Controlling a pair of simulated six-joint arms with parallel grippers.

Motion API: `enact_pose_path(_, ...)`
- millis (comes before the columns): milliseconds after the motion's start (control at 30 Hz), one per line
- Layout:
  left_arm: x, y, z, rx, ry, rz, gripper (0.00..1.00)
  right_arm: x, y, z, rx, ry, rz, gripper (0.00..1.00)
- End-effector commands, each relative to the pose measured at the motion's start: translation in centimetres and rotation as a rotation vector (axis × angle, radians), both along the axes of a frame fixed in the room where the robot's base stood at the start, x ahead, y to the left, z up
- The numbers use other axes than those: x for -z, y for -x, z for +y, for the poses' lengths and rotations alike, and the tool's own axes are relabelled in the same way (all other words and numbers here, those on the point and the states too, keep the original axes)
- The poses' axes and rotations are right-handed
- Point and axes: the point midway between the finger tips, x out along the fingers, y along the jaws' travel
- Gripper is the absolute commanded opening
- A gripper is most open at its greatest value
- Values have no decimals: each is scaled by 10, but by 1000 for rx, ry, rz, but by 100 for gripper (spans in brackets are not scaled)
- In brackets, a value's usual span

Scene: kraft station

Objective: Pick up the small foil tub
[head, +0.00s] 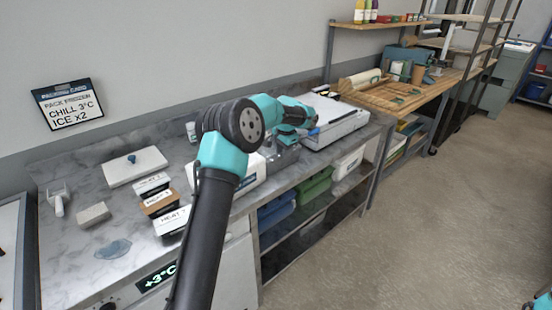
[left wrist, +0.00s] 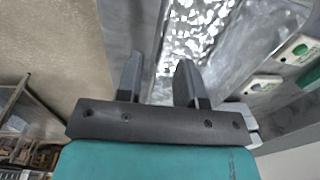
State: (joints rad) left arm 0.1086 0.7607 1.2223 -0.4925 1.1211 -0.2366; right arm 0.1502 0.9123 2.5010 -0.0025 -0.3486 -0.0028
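My left gripper (left wrist: 158,78) is open in the left wrist view, with its two dark fingers apart and nothing between them. Beyond the fingertips is a shiny, crinkled silver surface (left wrist: 195,30) framed by smooth grey metal. I cannot tell whether it is the small foil tub or the contents of a metal well. I cannot pick out the foil tub there. My right gripper is not in view.
A white flat-topped unit (head: 335,122) stands right of the gripper. Green and blue bins (head: 313,187) sit on the shelf below.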

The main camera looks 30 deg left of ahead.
Motion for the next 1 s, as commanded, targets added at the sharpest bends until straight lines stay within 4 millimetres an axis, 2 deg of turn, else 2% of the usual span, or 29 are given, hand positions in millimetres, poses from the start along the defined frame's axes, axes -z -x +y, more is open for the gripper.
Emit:
enact_pose_path(200, 31, -1, 0, 1, 1, 4, 34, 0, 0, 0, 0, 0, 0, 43)
enact_pose_path(333, 42, -2, 1, -1, 1, 2, 34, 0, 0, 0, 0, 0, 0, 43)
enact_pose_path(833, 44, -2, 1, 0, 1, 0, 34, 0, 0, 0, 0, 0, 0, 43)
enact_pose_path(1000, 44, -2, 1, 0, 1, 0, 20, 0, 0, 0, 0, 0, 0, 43)
